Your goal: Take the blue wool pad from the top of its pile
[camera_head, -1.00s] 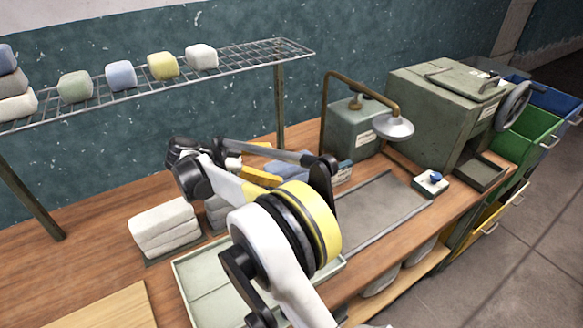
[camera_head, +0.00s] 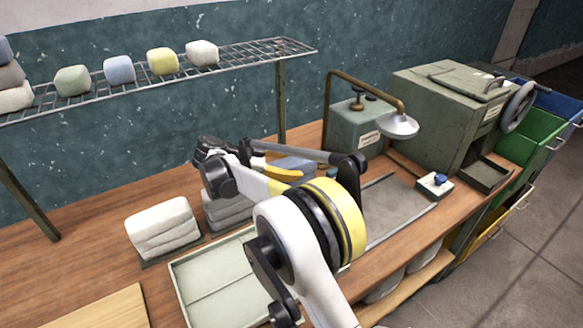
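A blue-grey pad (camera_head: 296,164) shows in part behind my arm on the wooden bench. It appears to be the top of a pile, but its lower part is hidden by my arm links. My gripper (camera_head: 208,152) seems to be in the dark cluster at the far end of my arm, above and behind the grey pile and left of the blue pad. Its fingers cannot be made out, and I see no pad in it. A white pad pile (camera_head: 163,230) and a grey pad pile (camera_head: 226,208) stand to the left.
A pale green tray (camera_head: 188,287) lies in front of the piles. A wire shelf (camera_head: 240,53) with wool blocks hangs above the bench at the back.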

